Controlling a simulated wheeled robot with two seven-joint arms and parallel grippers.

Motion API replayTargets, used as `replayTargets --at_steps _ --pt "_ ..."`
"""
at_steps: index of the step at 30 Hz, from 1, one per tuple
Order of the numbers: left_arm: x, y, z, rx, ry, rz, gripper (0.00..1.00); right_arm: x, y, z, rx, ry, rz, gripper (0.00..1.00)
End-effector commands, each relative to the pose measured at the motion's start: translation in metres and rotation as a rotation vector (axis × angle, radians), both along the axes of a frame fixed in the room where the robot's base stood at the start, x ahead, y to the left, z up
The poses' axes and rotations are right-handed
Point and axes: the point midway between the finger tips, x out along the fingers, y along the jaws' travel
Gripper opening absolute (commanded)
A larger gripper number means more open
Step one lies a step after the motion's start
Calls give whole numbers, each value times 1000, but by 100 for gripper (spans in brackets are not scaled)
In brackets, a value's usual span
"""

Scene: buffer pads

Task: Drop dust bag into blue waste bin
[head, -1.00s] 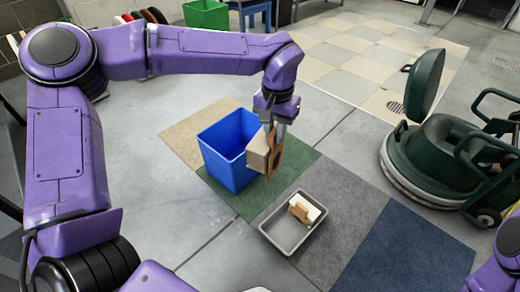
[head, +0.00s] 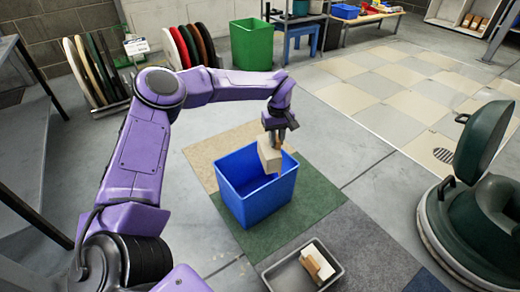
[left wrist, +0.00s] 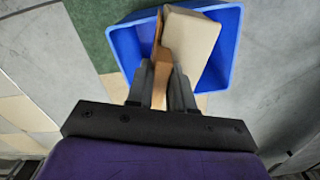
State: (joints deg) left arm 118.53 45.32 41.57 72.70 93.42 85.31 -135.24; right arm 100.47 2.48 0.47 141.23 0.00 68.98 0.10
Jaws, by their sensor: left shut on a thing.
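The dust bag (head: 268,158) is a beige, boxy bag with a brown cardboard collar. My left gripper (head: 273,138) is shut on it and holds it above the right side of the blue waste bin (head: 235,203). In the left wrist view the bag (left wrist: 190,45) hangs beyond the fingers, with its brown collar between the fingertips of the left gripper (left wrist: 164,85). The blue bin (left wrist: 128,52) lies behind and below it there. The bin stands upright on the floor mats. My right gripper is in neither view.
A grey tray (head: 278,274) with another beige and brown item (head: 317,262) lies in front of the bin, to the right. A dark green floor machine (head: 480,215) stands at the right. A green bin (head: 252,45) and a rack of round pads (head: 188,47) stand at the back.

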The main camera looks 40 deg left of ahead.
Motion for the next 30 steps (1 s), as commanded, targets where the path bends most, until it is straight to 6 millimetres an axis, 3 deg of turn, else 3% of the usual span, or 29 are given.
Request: replayTargets --at_steps 3,9,21,30 --pt "1 43 -24 -1 0 168 0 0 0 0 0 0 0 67" --pt "-2 80 -43 -1 -3 311 0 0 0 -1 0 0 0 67" --pt "-3 84 -90 -1 -3 328 0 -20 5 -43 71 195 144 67" --pt "-3 84 -105 -2 -3 326 0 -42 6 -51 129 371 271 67"
